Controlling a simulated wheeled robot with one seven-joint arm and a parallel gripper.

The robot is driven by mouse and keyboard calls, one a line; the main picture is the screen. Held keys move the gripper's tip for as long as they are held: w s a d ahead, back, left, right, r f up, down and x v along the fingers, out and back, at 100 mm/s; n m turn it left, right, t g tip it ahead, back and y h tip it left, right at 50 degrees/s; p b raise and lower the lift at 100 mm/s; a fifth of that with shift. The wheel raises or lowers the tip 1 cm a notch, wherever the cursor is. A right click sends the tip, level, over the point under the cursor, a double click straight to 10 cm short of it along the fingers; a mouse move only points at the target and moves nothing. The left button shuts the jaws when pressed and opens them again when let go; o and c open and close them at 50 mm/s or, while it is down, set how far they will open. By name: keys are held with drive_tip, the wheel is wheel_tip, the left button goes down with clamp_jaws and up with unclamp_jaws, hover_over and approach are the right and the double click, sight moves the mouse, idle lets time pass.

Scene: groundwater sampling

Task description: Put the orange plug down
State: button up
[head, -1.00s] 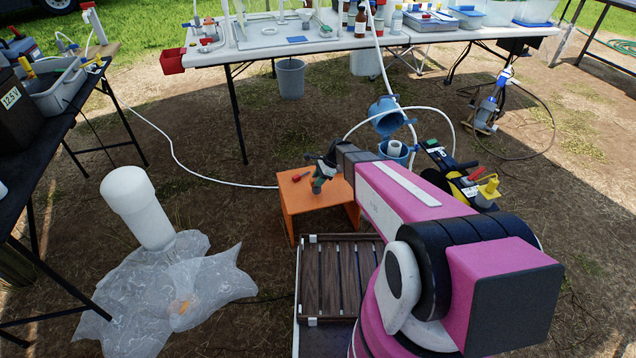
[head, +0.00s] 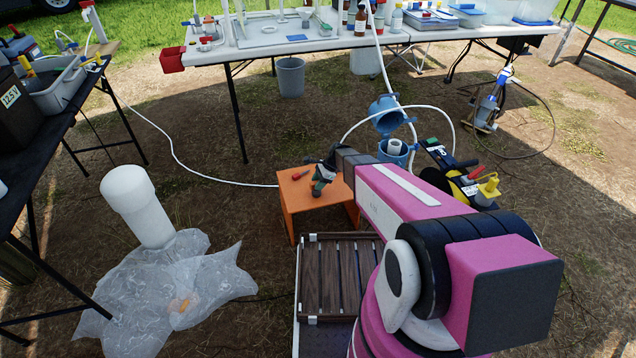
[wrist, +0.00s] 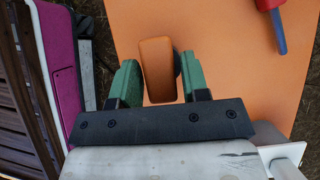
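The orange plug (wrist: 158,70) shows between my two green fingertips in the wrist view, in front of the orange stool top (wrist: 225,50). A narrow gap shows between the plug and the right finger; the left finger is very close to it, and I cannot tell whether they touch. My gripper (wrist: 160,80) looks slightly open around the plug. In the head view my gripper (head: 322,181) is low over the right part of the small orange stool (head: 298,199). The plug is hard to make out there.
A red-handled tool (head: 301,173) lies on the stool, left of my gripper. A slatted wooden crate (head: 338,275) is in front of the stool. Blue buckets (head: 394,150) and a yellow-black reel (head: 470,187) stand behind and right. A white hose (head: 200,176) crosses the ground.

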drive_tip(key=shift+o, duration=0.6)
drive_tip(key=shift+r, duration=0.1)
drive_tip(key=shift+r, duration=0.25)
drive_tip(key=v, duration=1.2)
drive_tip(key=s+d+r+n+h, duration=0.2)
drive_tip(key=s+d+r+n, duration=0.2)
drive_tip(key=s, duration=0.3)
drive_tip(key=s+d+r+n+t+h, duration=0.1)
drive_tip(key=s+d+r+n+h, duration=0.1)
drive_tip(key=s+n, duration=0.4)
drive_tip(key=s+d+r+n+h, duration=0.2)
drive_tip(key=s+d+r+n, duration=0.2)
drive_tip(key=s+d+r, duration=0.1)
drive_tip(key=s+d, duration=0.1)
drive_tip(key=s, duration=0.1)
drive_tip(key=shift+s+d+r+n+t, duration=0.15)
drive_tip(key=shift+s+r+n+t, duration=0.15)
drive_tip(key=shift+r+n+t, duration=0.1)
drive_tip(key=shift+f, duration=0.1)
